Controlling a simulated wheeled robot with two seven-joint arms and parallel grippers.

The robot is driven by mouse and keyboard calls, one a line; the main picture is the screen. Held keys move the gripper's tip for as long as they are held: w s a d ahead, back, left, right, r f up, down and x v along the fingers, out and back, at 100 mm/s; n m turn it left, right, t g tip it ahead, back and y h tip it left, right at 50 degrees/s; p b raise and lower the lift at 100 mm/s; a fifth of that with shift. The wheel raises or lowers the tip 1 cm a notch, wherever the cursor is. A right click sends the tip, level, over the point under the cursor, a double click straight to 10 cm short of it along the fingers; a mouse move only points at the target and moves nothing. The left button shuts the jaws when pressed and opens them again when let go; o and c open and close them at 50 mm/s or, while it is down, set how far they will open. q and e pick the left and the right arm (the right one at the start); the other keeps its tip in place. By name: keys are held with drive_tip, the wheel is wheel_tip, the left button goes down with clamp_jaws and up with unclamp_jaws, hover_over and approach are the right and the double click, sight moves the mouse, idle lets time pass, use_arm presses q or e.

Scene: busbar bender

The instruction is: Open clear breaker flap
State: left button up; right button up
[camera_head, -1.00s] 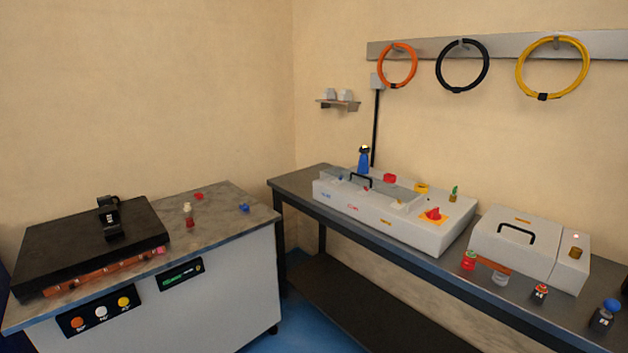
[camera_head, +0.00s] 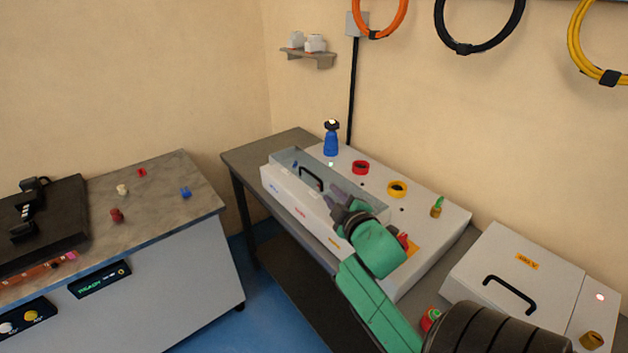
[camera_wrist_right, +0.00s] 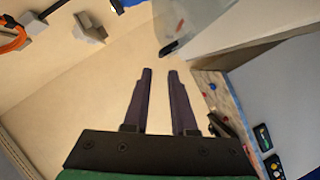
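The clear breaker flap (camera_head: 288,158) lies over the left part of the long white box (camera_head: 300,208) on the right bench. It looks shut and carries a black handle (camera_head: 312,179). My right gripper (camera_head: 342,193) is just right of the handle, over the box, and apart from it as far as I can tell. In the right wrist view my right gripper (camera_wrist_right: 160,72) is open and empty, with a gap between its dark fingers. The clear flap (camera_wrist_right: 195,22) shows beyond the fingertips there. My left gripper is not in view.
A blue bottle-like item (camera_head: 331,140), a red ring (camera_head: 361,168) and a yellow ring (camera_head: 397,189) are on or behind the box. A second white box (camera_head: 510,262) with a black handle stands right. A marble-topped cabinet (camera_head: 160,205) is at left, with floor between.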

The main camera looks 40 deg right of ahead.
drive_tip(key=p, duration=0.1)
approach(312, 174)
drive_tip(key=x, duration=0.4)
drive_tip(key=p+x, duration=0.1)
drive_tip(key=x, duration=0.4)
drive_tip(key=shift+d+f, duration=0.15)
drive_tip(key=shift+f, duration=0.1)
drive_tip(key=shift+w, duration=0.4)
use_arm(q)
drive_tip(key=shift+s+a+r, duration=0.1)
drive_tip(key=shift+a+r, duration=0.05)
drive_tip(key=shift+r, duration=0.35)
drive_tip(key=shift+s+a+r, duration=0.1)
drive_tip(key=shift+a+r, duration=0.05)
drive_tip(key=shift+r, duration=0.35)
use_arm(e)
drive_tip(key=shift+f, duration=0.1)
drive_tip(key=shift+d, duration=0.1)
drive_tip(key=c, duration=0.4)
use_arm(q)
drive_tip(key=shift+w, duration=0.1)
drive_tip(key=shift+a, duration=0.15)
use_arm(e)
drive_tip(key=shift+f, duration=0.1)
